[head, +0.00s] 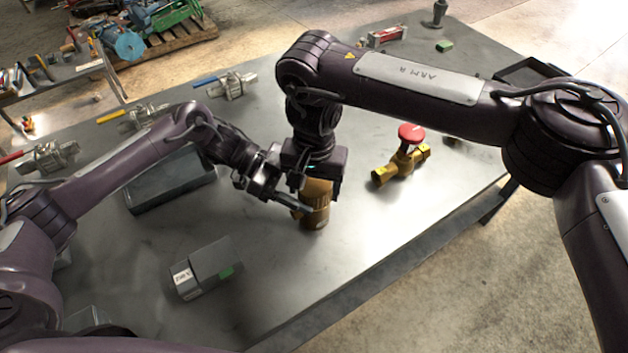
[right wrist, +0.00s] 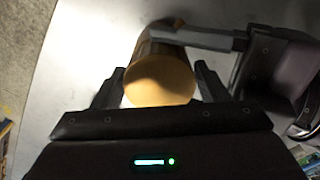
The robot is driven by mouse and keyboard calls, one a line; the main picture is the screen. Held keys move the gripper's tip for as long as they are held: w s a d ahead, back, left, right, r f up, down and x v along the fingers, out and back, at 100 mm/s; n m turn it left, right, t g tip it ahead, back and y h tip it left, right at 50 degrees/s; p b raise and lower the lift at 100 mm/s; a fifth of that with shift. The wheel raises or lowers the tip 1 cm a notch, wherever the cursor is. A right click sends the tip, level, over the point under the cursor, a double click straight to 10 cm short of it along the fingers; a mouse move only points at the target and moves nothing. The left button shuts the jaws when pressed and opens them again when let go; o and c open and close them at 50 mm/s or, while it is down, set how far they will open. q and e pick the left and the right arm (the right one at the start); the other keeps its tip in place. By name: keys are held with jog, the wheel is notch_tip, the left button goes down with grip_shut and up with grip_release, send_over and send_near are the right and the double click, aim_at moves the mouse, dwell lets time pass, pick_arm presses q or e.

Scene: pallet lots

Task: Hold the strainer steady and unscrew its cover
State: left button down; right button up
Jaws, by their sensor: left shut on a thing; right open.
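The strainer (head: 316,216) is a bronze-brown cylinder standing upright on the grey metal table. Its round cover (right wrist: 160,78) shows in the right wrist view as a smooth orange-tan disc facing the camera. My left gripper (head: 303,209) is shut on the strainer's body from the left; one of its grey fingers (right wrist: 195,38) crosses the body in the right wrist view. My right gripper (right wrist: 158,88) is open above the strainer, pointing down, with one finger on each side of the cover. In the head view my right gripper (head: 316,182) hides the strainer's top.
A brass valve with a red handwheel (head: 411,133) stands right of the strainer. A grey box (head: 204,268) lies in front, left. The table's front edge is clear.

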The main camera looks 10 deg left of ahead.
jog(key=c, duration=0.8)
jog(key=n, duration=0.3)
jog(key=o, duration=1.1)
